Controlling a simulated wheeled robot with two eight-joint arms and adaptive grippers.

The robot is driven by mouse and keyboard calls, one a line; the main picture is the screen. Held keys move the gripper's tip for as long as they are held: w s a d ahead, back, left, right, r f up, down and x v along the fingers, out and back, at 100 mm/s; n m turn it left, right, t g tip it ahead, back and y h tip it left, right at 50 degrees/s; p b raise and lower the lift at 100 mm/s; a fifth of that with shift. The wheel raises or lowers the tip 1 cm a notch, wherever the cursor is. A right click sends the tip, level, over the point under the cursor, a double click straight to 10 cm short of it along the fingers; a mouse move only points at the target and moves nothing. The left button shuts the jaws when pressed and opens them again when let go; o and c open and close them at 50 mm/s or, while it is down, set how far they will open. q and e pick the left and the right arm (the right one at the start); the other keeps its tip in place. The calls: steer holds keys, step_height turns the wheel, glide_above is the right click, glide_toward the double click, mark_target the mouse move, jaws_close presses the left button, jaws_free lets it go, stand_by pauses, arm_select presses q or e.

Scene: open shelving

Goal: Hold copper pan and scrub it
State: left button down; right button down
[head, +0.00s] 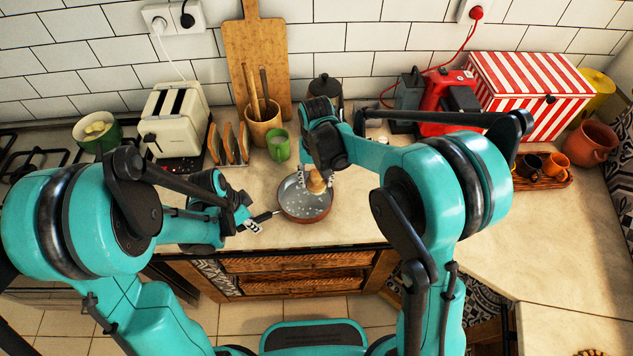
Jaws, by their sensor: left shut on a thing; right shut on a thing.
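The copper pan (296,207) sits at the counter's front edge, with a grey inside, a copper-brown outer rim and pale specks in it. Its dark handle (262,217) points left. My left gripper (250,224) is shut on the handle from the left. A round tan scrubber (316,183) is over the pan's right inner side. My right gripper (324,172) comes down from above and is shut on the scrubber. Whether the scrubber touches the pan's bottom is hard to tell. My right wrist hides part of the area behind the pan.
A green mug (279,146) and a utensil pot (263,129) stand behind the pan. A toast rack (229,144) and a cream toaster (175,119) are at the left. A red machine (447,95) and a striped box (527,92) are at the back right. Bare counter lies at the right.

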stand_by(0.4)
arm_select(q)
steer(key=c, duration=1.3)
jaws_free()
steer(key=shift+c, duration=0.2)
steer(key=v, duration=1.2)
